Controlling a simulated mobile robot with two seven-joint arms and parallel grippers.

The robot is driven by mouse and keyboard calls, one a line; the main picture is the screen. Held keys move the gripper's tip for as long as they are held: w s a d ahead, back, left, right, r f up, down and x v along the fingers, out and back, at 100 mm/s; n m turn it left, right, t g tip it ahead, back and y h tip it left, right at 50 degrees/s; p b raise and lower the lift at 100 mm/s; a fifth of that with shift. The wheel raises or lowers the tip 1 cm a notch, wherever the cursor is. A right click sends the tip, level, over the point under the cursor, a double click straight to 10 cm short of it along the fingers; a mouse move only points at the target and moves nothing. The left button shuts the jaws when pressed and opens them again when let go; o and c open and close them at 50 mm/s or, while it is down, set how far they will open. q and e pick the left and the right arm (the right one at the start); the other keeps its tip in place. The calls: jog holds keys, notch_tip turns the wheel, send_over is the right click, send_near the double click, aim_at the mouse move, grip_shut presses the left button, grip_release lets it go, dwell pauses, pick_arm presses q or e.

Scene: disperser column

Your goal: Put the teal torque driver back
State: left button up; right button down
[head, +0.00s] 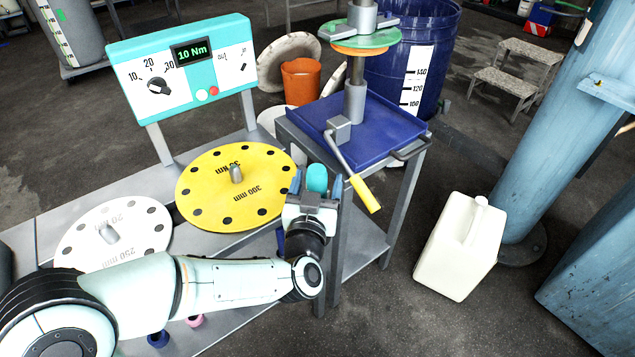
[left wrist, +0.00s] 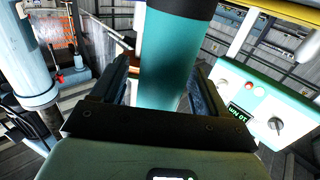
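The teal torque driver (head: 317,178) is between the fingers of my left gripper (head: 316,184), which looks shut on it. In the head view only its rounded teal end shows above the fingers. The left gripper holds it in front of the blue-topped stand, just right of the yellow disc. In the left wrist view the driver (left wrist: 174,55) is a thick teal cylinder with a dark band at the top of the picture. Its lower part is hidden by the gripper. My right gripper is in neither view.
A bench carries a yellow disc (head: 225,205), a white disc (head: 90,245) and a 10 Nm panel (head: 180,75). Blue (head: 158,339) and pink (head: 195,320) pieces show below my left arm. A yellow-handled crank (head: 364,195) juts from the stand (head: 375,130). A white canister (head: 458,250) stands right.

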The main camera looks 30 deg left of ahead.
pick_arm(q)
jog(key=shift+r, duration=0.15)
jog(key=shift+s+d, duration=0.1)
jog(key=shift+s, duration=0.15)
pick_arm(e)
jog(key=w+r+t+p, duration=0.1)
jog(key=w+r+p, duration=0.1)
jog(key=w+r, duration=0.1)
pick_arm(q)
jog(key=b+v, duration=0.6)
jog(key=v, duration=0.5)
jog(key=shift+s, duration=0.2)
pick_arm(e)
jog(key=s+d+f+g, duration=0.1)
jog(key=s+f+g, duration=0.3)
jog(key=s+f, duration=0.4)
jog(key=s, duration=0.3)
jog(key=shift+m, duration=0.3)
